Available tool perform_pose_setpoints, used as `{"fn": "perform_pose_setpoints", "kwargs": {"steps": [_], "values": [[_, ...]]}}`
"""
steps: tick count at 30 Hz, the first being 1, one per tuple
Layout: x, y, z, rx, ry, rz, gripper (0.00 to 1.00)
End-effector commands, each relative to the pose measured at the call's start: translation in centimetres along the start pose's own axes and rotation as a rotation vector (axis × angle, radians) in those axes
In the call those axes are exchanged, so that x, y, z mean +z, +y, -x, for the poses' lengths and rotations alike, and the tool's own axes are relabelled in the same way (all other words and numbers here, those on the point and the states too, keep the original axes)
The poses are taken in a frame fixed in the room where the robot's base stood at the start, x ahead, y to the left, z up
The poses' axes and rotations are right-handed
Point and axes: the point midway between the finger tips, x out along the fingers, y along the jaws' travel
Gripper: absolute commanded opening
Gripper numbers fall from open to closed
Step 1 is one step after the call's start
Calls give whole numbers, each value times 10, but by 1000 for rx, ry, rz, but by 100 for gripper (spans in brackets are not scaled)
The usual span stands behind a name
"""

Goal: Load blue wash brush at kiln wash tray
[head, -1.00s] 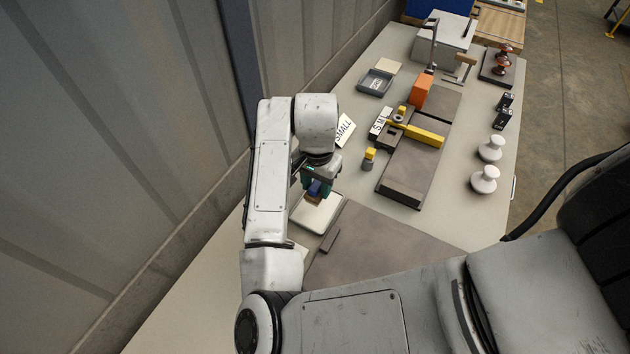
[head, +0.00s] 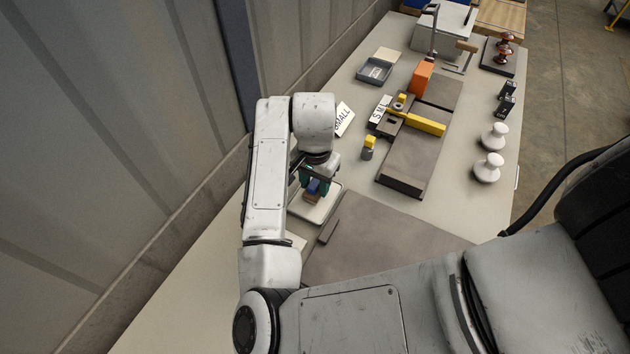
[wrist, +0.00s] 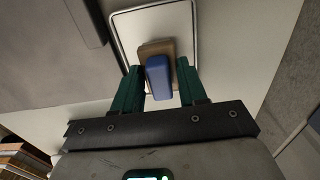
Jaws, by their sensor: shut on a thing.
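The blue wash brush (head: 313,187) has a blue handle and a tan lower part. It is between the green fingers of my gripper (head: 308,186), which is shut on it. In the wrist view the brush (wrist: 159,78) sits between the two green fingertips (wrist: 160,84), with its tan part over the tray. The kiln wash tray (head: 325,207) is a shallow pale tray with a light rim, under the gripper. The wrist view shows its metal-like rim (wrist: 196,28) around the brush. Whether the brush touches the tray floor I cannot tell.
A grey board (head: 375,245) lies right of the tray. A "SMALL" card (head: 343,119) stands behind my gripper. A yellow-topped grey block (head: 368,146), a yellow bar (head: 425,124) and an orange block (head: 422,75) stand farther back. White insulators (head: 488,167) stand at right. The corrugated wall (head: 110,150) is close at left.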

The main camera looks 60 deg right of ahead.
Motion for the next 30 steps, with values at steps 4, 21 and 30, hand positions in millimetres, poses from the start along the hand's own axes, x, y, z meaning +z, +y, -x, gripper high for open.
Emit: {"fn": "perform_pose_setpoints", "kwargs": {"steps": [4,21,30], "values": [[0,0,0,0,0,0,18],[0,0,-6,0,0,0,18],[0,0,-9,0,0,0,18]]}}
